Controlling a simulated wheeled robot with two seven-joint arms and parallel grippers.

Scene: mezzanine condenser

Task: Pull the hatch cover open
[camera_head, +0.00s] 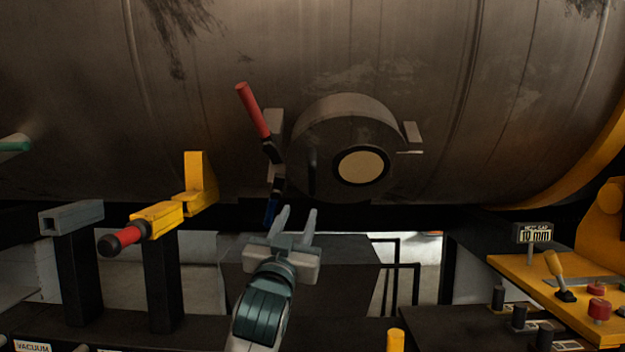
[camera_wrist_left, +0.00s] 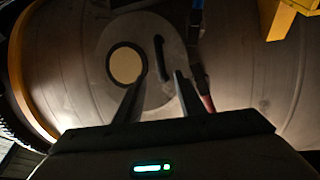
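The round grey hatch cover (camera_head: 320,130) sits on the side of the large brown tank and looks closed. It has a pale, dark-rimmed disc (camera_head: 361,166) and a dark upright bar handle (camera_head: 312,172) on its left part. The handle also shows in the left wrist view (camera_wrist_left: 159,58). My left gripper (camera_head: 297,212) is below the cover, fingers pointing up at it. Its two fingers are apart with nothing between them. In the left wrist view the fingertips (camera_wrist_left: 158,76) lie on either side of the handle's lower end, seemingly short of it. My right gripper is not in view.
A lever with a red grip (camera_head: 253,110) and blue lower end (camera_head: 271,211) stands just left of the cover. A hinge block (camera_head: 411,132) is at its right. A yellow bracket (camera_head: 200,178) and red-tipped handle (camera_head: 125,238) are left; a yellow control panel (camera_head: 530,275) is right.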

